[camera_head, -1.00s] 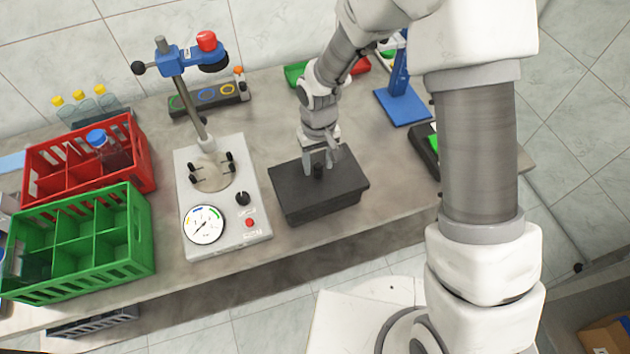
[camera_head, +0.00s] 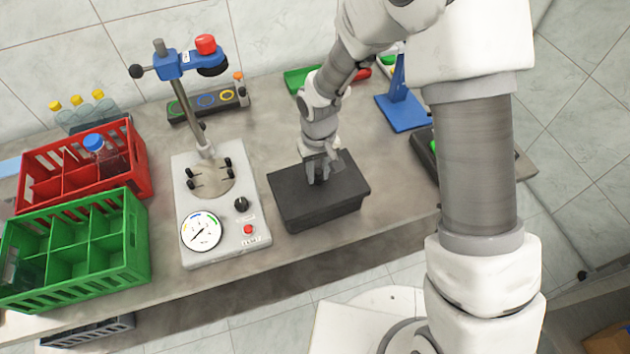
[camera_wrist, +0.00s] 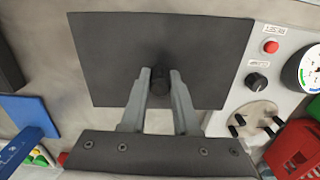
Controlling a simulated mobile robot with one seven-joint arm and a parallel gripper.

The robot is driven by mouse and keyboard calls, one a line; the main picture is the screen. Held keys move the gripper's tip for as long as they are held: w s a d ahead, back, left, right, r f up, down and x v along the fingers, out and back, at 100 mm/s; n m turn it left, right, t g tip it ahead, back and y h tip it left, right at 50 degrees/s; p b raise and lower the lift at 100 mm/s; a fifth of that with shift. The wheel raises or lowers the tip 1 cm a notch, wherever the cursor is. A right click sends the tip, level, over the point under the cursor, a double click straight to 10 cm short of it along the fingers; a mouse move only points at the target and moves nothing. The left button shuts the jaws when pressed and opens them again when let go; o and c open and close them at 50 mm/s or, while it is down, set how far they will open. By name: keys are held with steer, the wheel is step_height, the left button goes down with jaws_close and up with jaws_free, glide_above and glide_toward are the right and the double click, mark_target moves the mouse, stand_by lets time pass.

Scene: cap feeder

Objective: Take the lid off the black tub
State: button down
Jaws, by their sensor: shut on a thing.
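The black tub (camera_head: 318,217) stands on the bench in the middle of the head view. Its flat dark lid (camera_head: 286,185) lies on top and covers the inside; the lid fills the upper middle of the wrist view (camera_wrist: 205,50). A short black knob (camera_wrist: 160,78) rises from the lid's middle. My gripper (camera_head: 318,180) is over the lid, with its fingers pointing down. In the wrist view my gripper (camera_wrist: 160,87) is shut on the knob, one finger on each side. I see no gap between lid and tub.
A grey press with a gauge (camera_head: 201,232) stands close to the tub's left. Green (camera_head: 138,235) and red (camera_head: 140,165) crates are farther left. A blue stand (camera_head: 403,110) is at the back right. Bare bench lies between the tub and the back items.

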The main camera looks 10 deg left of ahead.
mark_target(318, 171)
steer(key=shift+r, duration=0.1)
steer(key=shift+r+p, duration=2.15)
steer(key=shift+r, duration=1.25)
steer(key=w+d+r+m, duration=0.1)
steer(key=w+d+m, duration=0.1)
steer(key=d, duration=0.9)
steer(key=w+d+r+m, duration=0.2)
steer(key=w+d+m, duration=0.1)
steer(key=d, duration=0.9)
steer(key=shift+w+d+r+m, duration=0.2)
steer(key=shift+w+r+m, duration=0.1)
steer(key=shift+m, duration=0.3)
